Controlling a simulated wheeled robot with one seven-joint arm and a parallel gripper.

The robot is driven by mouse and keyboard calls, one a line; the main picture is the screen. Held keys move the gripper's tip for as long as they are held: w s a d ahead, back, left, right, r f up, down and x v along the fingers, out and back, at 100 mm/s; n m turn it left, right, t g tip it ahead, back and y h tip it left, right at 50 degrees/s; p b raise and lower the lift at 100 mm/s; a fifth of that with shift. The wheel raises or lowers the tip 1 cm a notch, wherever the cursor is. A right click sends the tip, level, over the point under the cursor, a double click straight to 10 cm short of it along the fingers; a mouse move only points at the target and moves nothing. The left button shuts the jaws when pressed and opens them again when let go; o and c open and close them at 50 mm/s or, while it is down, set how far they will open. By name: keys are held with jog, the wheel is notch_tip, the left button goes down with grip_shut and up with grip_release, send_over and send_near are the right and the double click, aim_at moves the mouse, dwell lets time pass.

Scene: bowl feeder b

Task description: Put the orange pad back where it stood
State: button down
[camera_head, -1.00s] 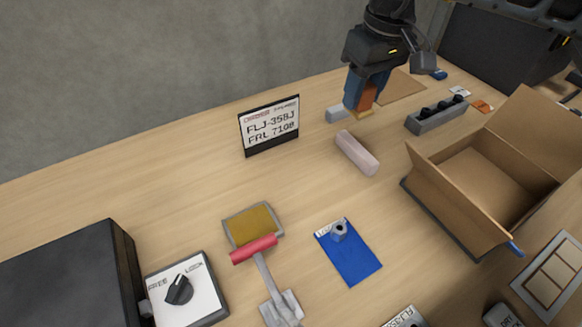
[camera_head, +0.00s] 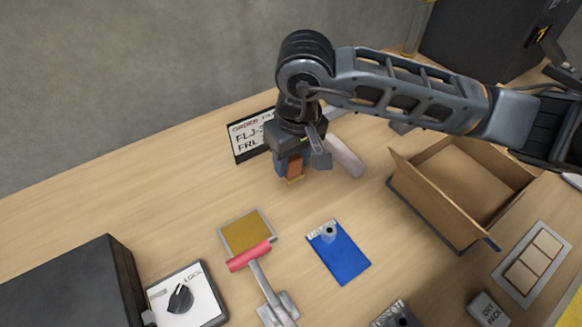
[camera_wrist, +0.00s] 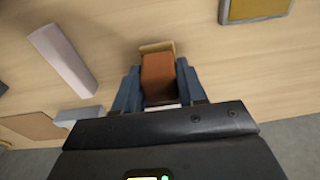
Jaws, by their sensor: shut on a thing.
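My gripper (camera_head: 293,168) points down over the middle of the table, in front of the order sign. It is shut on the orange pad (camera_head: 295,166), an upright orange block with a tan lower end. In the wrist view the orange pad (camera_wrist: 158,76) sits between the two blue-grey fingers of my gripper (camera_wrist: 158,85), tan end away from the camera. How far the pad is above the table is hard to tell.
The order sign (camera_head: 240,141) is partly hidden behind my gripper. A pale pink block (camera_head: 345,157) lies close on the right. A framed ochre pad (camera_head: 246,232), a red-handled tool (camera_head: 250,255), a blue sheet (camera_head: 340,256) and an open carton (camera_head: 440,215) stand nearer. Bare table lies left.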

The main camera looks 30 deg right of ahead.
aim_at(291, 173)
jog(key=shift+f+p, duration=0.4)
jog(key=shift+f, duration=1.65)
jog(key=shift+f, duration=0.15)
jog(key=c, duration=0.6)
grip_release()
jog(key=shift+c, duration=0.2)
jog(key=r, duration=0.4)
jog(key=s+r+b, duration=0.1)
jog(key=r, duration=0.3)
jog(key=r+b, duration=0.1)
jog(key=r, duration=0.3)
jog(key=shift+s+r, duration=0.1)
jog(key=shift+s, duration=0.15)
